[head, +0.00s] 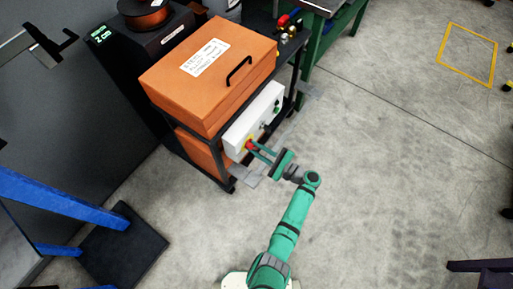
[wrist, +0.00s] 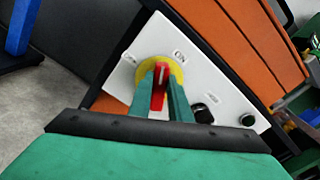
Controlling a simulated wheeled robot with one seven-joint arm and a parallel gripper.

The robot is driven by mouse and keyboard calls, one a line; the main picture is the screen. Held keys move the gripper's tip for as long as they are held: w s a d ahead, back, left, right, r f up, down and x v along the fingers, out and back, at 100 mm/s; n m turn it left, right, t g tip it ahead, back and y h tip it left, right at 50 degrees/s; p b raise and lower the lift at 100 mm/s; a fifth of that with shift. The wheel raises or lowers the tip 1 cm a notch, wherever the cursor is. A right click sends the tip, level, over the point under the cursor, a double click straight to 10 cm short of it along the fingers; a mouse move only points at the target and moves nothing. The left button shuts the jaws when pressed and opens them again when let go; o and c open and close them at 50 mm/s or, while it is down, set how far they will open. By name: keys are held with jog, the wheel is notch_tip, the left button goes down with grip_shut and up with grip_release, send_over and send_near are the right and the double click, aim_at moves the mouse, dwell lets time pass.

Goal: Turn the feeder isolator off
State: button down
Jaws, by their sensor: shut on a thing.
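The feeder isolator is a red handle (wrist: 159,88) on a yellow disc (wrist: 143,74), set in a white panel (wrist: 202,78). In the head view the red handle (head: 249,145) is at the left end of the white panel (head: 240,129). My gripper (wrist: 163,80) has one green finger on each side of the handle and is shut on it. In the head view my gripper (head: 255,148) reaches the panel from the lower right. The handle's white line points up in the wrist view, between the ON marking at upper right and a small unreadable marking at upper left.
An orange case (head: 208,75) stands on the black cart above the panel. A green-legged bench (head: 317,40) is behind.

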jog(key=n, duration=0.6)
jog(key=shift+s+f+n, duration=0.25)
jog(key=shift+s+n, duration=0.05)
jog(key=n, duration=0.4)
jog(key=shift+a+f+n, duration=0.1)
jog(key=shift+f+n, duration=0.15)
jog(key=shift+n, duration=0.45)
jog(key=c, duration=1.6)
grip_release()
jog(key=shift+c, duration=0.2)
jog(key=v, duration=1.1)
jog(key=shift+a, duration=0.1)
